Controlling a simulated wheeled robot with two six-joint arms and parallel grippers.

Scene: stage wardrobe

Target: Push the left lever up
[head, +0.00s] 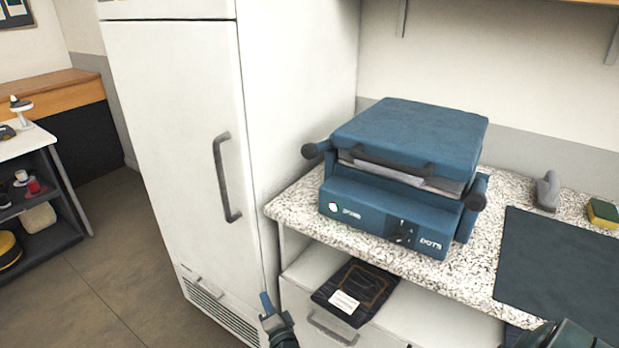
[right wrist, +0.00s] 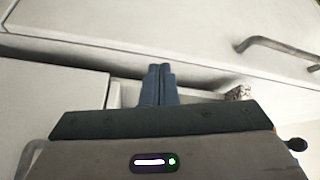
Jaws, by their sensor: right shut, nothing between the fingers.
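A blue machine (head: 382,205) with a thick lid and a front panel with a dial stands on the speckled counter. The left lever (head: 311,150) is at its left side and ends in a dark round knob. A similar right lever (head: 476,201) is at its right side. My right gripper (head: 266,303) is shut and empty, low in front of the counter's left end and the white fridge, well below and left of the left lever. Its closed blue fingers (right wrist: 158,84) also show in the right wrist view. My left gripper is not in view.
The tall white fridge (head: 175,130) with a dark handle (head: 226,177) stands left of the speckled counter (head: 290,208). A dark mat (head: 565,265), a grey object (head: 547,190) and a yellow-green sponge (head: 603,212) lie at right. A dark booklet (head: 355,290) lies below the counter top.

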